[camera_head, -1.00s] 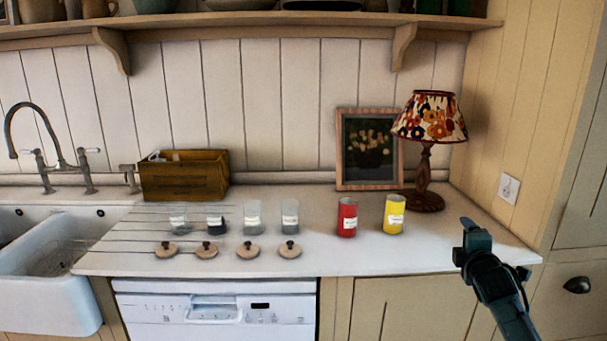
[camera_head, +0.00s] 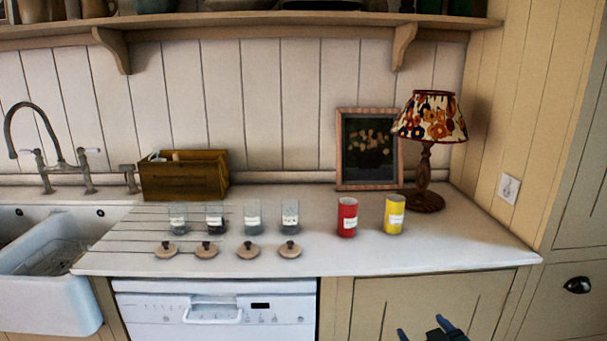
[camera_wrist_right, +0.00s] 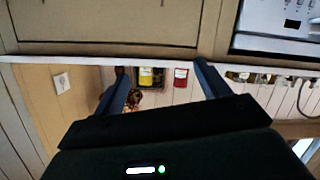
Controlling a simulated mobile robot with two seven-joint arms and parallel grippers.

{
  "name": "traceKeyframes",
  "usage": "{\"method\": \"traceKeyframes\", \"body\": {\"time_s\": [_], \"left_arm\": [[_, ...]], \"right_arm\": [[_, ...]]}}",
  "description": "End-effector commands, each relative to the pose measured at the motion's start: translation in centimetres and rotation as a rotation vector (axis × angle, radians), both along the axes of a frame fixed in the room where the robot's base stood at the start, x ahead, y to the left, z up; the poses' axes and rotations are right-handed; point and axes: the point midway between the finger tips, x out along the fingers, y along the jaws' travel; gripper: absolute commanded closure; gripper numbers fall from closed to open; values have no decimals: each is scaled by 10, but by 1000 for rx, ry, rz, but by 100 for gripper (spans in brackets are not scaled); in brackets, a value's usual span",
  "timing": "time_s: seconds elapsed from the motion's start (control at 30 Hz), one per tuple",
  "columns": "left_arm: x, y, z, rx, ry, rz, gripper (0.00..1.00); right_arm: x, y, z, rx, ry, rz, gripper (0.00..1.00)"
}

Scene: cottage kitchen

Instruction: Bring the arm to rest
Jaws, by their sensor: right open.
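My right gripper (camera_head: 424,334) shows at the bottom edge of the head view, in front of the cupboard doors and below the counter edge. Only its fingertips are in frame, spread apart with nothing between them. In the right wrist view its two fingers (camera_wrist_right: 166,84) stand apart and empty. The left gripper is not in view.
The counter (camera_head: 440,255) holds a red can (camera_head: 347,218), a yellow can (camera_head: 394,214), several glass jars (camera_head: 252,219), several round lids (camera_head: 248,251), a lamp (camera_head: 424,165), a picture frame (camera_head: 340,150) and a wooden box (camera_head: 184,178). A sink (camera_head: 50,290) is at left.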

Motion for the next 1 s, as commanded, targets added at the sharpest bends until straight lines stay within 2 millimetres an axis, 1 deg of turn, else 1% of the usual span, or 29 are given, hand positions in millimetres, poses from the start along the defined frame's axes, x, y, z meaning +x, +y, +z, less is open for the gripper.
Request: {"method": "traceKeyframes", "body": {"time_s": [0.03,0.07,0.1,0.17,0.2,0.27,0.3,0.4,0.43,0.5,0.6,0.7,1.0], "left_arm": [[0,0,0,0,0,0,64],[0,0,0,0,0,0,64],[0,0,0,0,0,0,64],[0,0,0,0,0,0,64],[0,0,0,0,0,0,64],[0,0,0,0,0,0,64],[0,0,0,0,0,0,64],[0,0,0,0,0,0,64],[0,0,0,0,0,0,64],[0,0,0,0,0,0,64],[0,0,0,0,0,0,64],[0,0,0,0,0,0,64],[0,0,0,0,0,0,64]], "right_arm": [[-31,17,-25,21,47,23,25],[-48,26,-37,34,70,34,25],[-73,38,-51,52,102,51,25],[-110,56,-69,83,151,71,25],[-134,66,-78,103,180,82,25],[-169,80,-88,134,223,94,25],[-190,88,-93,154,249,100,25],[-232,103,-98,196,301,108,25],[-241,106,-98,206,313,109,25],[-258,112,-99,224,335,110,25],[-271,117,-98,238,350,111,25],[-275,118,-98,242,355,111,25],[-274,117,-98,241,355,111,25]]}}
